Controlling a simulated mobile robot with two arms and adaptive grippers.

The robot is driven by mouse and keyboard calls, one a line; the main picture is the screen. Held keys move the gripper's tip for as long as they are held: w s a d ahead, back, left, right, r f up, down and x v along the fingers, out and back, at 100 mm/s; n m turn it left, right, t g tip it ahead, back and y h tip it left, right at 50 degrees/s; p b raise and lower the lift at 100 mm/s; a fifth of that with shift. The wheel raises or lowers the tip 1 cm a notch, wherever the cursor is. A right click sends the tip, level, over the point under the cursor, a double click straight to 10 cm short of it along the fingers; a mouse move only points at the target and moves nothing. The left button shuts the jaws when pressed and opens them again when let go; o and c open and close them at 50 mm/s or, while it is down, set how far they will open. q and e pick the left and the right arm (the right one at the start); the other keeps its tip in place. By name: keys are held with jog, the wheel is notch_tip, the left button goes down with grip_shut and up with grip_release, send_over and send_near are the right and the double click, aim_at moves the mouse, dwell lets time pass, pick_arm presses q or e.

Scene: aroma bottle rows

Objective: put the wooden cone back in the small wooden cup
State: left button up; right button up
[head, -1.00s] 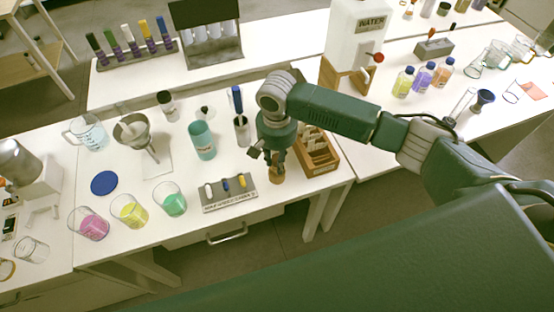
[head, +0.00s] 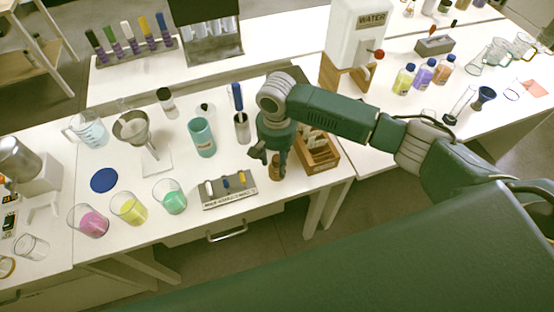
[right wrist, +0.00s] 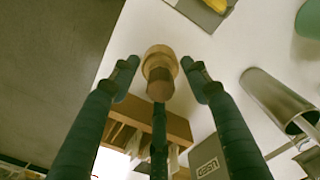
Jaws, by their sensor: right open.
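The small wooden cup (head: 277,175) stands near the front right edge of the white table, partly covered by my fingers in the head view. In the right wrist view, the pale wooden cup (right wrist: 158,56) has the darker, rounded wooden cone (right wrist: 160,85) in front of it. The cone looks in line with the cup, but I cannot tell how deep it sits. My right gripper (head: 270,158) is just above them. In the right wrist view its fingers (right wrist: 160,74) are spread around the cone with visible gaps at the sides. My left gripper is not in view.
A wooden compartment box (head: 318,160) stands close on the right. A metal cup with a blue-handled tool (head: 242,128) is behind. A grey holder with small coloured items (head: 229,196) is to the left. A teal beaker (head: 202,138) and coloured beakers stand farther left.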

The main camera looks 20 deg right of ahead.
notch_tip(320, 180, up, 12)
dwell(0.4)
jog(key=shift+f, duration=0.15)
dwell(0.4)
